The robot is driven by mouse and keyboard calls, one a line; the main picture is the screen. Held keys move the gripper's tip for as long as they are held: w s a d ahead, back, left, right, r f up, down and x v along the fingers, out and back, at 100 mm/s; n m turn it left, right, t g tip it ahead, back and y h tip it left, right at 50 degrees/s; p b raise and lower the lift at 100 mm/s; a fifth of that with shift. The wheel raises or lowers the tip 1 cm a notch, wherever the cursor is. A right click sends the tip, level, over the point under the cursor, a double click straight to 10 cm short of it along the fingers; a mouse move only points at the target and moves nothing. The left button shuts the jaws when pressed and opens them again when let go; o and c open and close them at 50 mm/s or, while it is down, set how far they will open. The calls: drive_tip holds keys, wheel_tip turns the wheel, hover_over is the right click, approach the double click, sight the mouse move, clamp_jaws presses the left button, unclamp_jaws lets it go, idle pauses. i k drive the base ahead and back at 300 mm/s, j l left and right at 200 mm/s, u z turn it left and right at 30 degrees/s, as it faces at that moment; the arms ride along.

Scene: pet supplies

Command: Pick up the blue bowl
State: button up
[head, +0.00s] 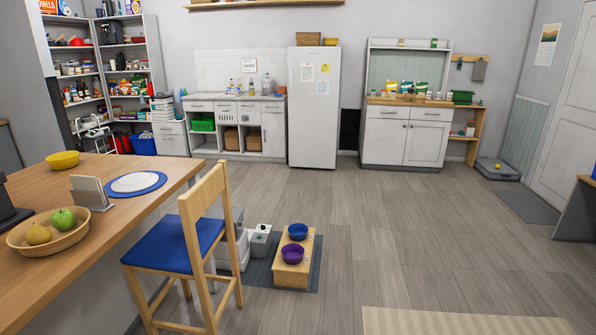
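The blue bowl (298,231) sits at the far end of a low wooden feeder stand (291,275) on the floor, near the middle of the head view. A purple bowl (292,253) sits on the same stand, just nearer than the blue one. Both bowls look upright, and the blue bowl's inside looks empty. My gripper is not in view.
The stand rests on a dark mat (263,274) beside a grey box-like container (261,242). A wooden chair with a blue seat (167,241) and a wooden counter (98,213) stand left. The floor right of the stand is clear, with a beige rug (455,321) in front.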

sight(297, 232)
drive_tip(key=i+u, duration=0.1)
drive_tip(key=i, duration=1.15)
drive_tip(key=i+u, duration=0.15)
drive_tip(key=i, duration=1.1)
drive_tip(key=i+l+u, duration=0.15)
drive_tip(key=i, duration=0.5)
drive_tip(key=i+l+u, duration=0.1)
drive_tip(key=i, duration=0.5)
drive_tip(key=i+l+u, duration=0.45)
drive_tip(key=i, duration=0.3)
